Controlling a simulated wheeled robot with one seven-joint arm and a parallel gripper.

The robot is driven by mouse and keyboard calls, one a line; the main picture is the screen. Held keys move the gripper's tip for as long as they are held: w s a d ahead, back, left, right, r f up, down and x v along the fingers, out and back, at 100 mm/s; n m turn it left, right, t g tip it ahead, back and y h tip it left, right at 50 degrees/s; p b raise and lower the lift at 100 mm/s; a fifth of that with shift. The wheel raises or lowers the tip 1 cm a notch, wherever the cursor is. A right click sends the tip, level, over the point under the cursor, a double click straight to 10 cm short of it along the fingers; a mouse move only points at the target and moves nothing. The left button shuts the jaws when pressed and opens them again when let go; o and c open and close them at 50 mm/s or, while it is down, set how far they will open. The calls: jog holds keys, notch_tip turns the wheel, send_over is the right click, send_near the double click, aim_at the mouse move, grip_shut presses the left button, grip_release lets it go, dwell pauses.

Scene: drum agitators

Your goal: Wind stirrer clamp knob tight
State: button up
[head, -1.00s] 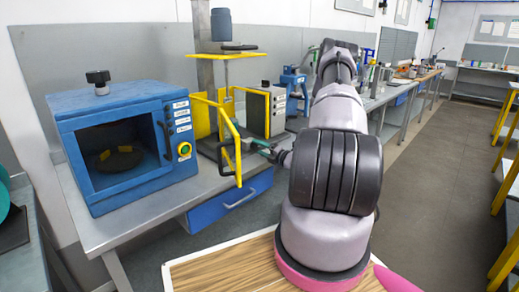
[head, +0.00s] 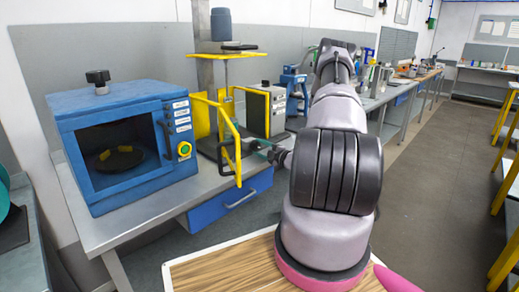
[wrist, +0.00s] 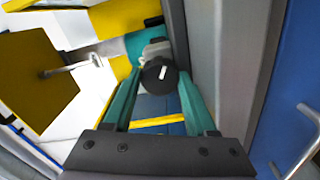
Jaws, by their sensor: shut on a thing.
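The clamp knob (wrist: 158,74) is a round black knob with a white mark on its face, seen in the wrist view. It sits between the tips of the two teal fingers of my gripper (wrist: 160,82), which is shut on it. In the head view my gripper (head: 264,148) reaches in from the right beside the yellow frame of the stirrer (head: 228,130). The stirrer has a grey post, a yellow top plate and a dark motor-like cylinder (head: 221,24) above. The knob is too small or hidden to make out in the head view.
A blue oven-like box (head: 125,145) stands left on the grey bench (head: 85,212). A grey box (head: 264,110) with labels stands behind my gripper. A blue drawer (head: 230,198) is below. In the wrist view a grey upright edge runs close to the right finger.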

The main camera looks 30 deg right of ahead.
dwell(0.4)
jog(key=o, duration=1.4)
jog(key=shift+f, duration=0.1)
jog(key=shift+c, duration=0.2)
jog(key=n, duration=0.6)
jog(key=shift+d, duration=0.1)
jog(key=n, duration=1.5)
jog(key=shift+n, duration=0.3)
jog(key=v, duration=1)
jog(key=shift+s+r, duration=0.25)
jog(key=shift+s, duration=0.15)
